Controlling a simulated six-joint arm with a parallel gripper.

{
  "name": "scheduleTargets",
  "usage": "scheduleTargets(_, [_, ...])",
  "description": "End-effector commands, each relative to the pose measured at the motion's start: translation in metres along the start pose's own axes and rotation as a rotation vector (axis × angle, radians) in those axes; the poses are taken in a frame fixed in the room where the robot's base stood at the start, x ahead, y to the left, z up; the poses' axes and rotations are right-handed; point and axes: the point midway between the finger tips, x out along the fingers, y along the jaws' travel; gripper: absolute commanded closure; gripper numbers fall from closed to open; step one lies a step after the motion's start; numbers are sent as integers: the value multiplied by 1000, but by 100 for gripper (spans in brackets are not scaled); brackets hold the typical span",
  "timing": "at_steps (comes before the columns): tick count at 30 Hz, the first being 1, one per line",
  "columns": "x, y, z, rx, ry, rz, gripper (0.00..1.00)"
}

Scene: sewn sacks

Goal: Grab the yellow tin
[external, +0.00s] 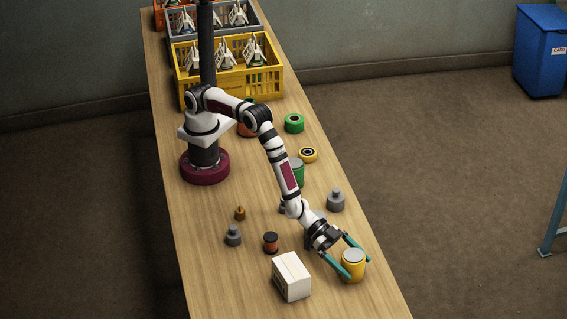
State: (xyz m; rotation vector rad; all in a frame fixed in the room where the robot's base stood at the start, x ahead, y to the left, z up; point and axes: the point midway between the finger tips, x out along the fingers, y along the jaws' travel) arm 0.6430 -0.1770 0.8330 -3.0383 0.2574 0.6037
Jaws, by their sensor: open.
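The yellow tin (353,268) is a short upright cylinder with a grey lid, standing near the front right of the wooden table. My gripper (358,267) is open, with its two teal fingers reaching down toward the tin. One finger lies at the tin's left side and the other at its upper right side. I cannot tell whether either finger touches the tin.
A white box (291,277) stands close to the left of the tin. An orange spool with black ends (270,242), grey weights (336,201), a green tin (298,172) and tape rolls (307,155) stand farther back. A yellow crate (228,84) is at the far end. The table's right edge is near the tin.

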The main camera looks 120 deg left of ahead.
Motion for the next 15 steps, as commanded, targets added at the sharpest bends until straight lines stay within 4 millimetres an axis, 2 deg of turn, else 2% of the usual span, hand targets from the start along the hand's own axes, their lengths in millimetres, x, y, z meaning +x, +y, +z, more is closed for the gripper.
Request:
scheduleTargets(5, [0,0,0,0,-1,0,0])
scheduleTargets(15, [0,0,0,0,0,0,59])
